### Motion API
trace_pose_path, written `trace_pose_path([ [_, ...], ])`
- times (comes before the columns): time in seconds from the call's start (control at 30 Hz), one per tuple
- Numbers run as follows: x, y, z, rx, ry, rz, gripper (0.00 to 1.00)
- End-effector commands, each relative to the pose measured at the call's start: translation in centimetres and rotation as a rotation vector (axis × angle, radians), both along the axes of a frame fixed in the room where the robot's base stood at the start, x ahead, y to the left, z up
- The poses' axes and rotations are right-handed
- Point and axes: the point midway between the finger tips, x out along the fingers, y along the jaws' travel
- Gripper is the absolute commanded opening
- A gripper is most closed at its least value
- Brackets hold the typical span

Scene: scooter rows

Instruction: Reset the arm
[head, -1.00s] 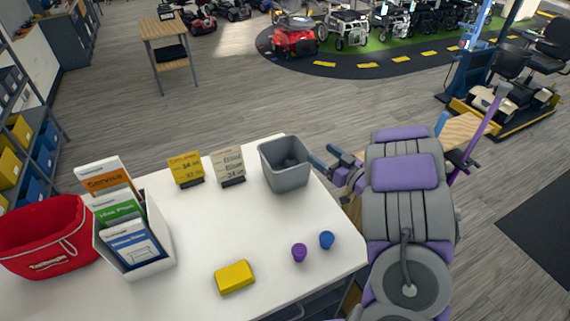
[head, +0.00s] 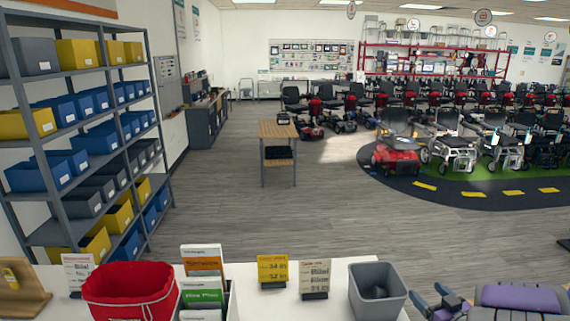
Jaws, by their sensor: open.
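My arm (head: 520,298), grey with purple pads, shows at the bottom right, folded low and partly cut off by the picture edge. My gripper (head: 430,299) is at its left end, open, with its dark bluish fingers pointing left. No held thing shows between them. It is just right of a grey bin (head: 363,304) on the right end of the white table (head: 335,271); I cannot tell whether they touch. A dark shape shows inside the bin, too unclear to name.
On the table are a red basket (head: 128,296), a brochure holder with leaflets (head: 203,289), and yellow (head: 272,270) and white (head: 315,277) price signs. A shelf rack (head: 75,76) stands left. A small wooden stand (head: 278,130) and scooters (head: 397,150) stand beyond open floor.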

Motion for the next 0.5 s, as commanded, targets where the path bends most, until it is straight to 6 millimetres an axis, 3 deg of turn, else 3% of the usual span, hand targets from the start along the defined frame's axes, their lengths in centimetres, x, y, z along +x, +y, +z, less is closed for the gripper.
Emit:
trace_pose_path([
  [0.1, 0.8, -1.0, 1.5, -0.121, 0.096, -0.106, 0.76],
  [0.23, 0.5, -2.1, 2.9, -0.213, 0.207, -0.231, 0.76],
  [0.5, -3.5, -1.2, 5.9, -0.284, 0.445, -0.459, 0.76],
])
